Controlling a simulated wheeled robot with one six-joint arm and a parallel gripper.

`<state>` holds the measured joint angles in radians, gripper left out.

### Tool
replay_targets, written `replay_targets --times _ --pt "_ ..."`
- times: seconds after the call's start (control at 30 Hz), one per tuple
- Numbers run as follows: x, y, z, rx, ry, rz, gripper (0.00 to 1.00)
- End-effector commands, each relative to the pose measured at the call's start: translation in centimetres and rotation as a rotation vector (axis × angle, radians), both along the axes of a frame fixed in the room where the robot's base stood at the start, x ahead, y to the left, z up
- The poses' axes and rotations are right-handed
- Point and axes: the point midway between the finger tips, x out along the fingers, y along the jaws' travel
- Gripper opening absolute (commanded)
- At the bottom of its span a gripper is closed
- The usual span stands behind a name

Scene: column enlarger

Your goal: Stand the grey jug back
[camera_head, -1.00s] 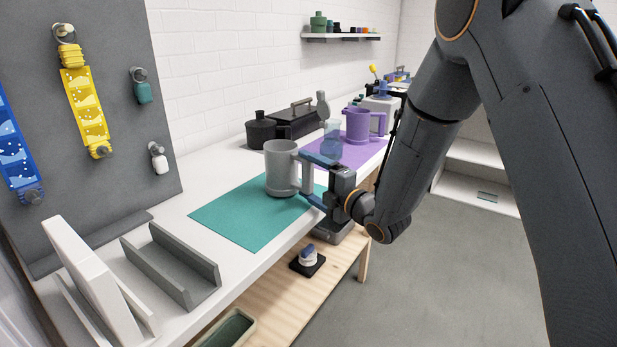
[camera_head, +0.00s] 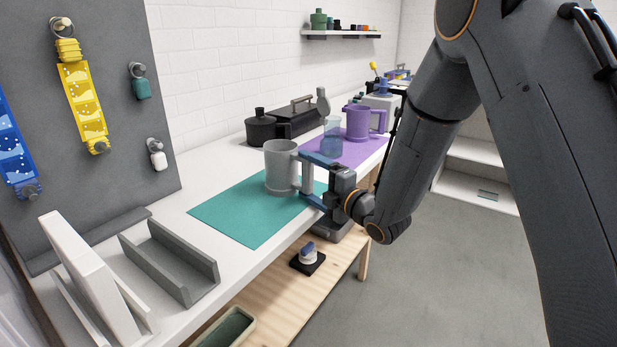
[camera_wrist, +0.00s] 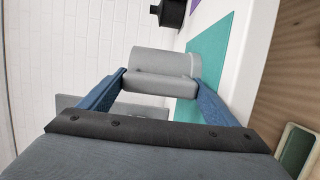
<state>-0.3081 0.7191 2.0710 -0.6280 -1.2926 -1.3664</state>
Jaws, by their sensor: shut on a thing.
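The grey jug (camera_head: 281,167) is upright over the far part of the teal mat (camera_head: 240,222), its handle to the right. I cannot tell whether its base touches the mat. My gripper (camera_head: 316,177) comes from the right and is shut on the jug's handle. In the wrist view the handle of the grey jug (camera_wrist: 165,63) lies between the two blue fingers of my gripper (camera_wrist: 158,90). The teal mat (camera_wrist: 208,55) shows behind the jug there.
A purple jug (camera_head: 359,123) on a purple mat (camera_head: 352,153), a glass beaker (camera_head: 332,138) and a black pot (camera_head: 262,131) stand beyond. A grey channel holder (camera_head: 170,265) and a white stand (camera_head: 85,280) are nearer left. The near part of the teal mat is clear.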

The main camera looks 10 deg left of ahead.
Motion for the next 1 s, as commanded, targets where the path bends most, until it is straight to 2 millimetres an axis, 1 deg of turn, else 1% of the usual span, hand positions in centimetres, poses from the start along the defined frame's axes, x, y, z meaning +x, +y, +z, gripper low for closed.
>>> replay_targets --times 0.23,0.27,0.33,1.0 --pt "0.02 0.01 0.04 0.001 -0.002 0.0 0.22" --pt "0.02 0.01 0.03 0.001 -0.001 0.0 0.88" --pt "0.01 0.02 0.03 0.0 -0.001 0.0 1.0" --pt "-0.12 -0.08 -0.39 -0.004 0.006 0.0 1.0"
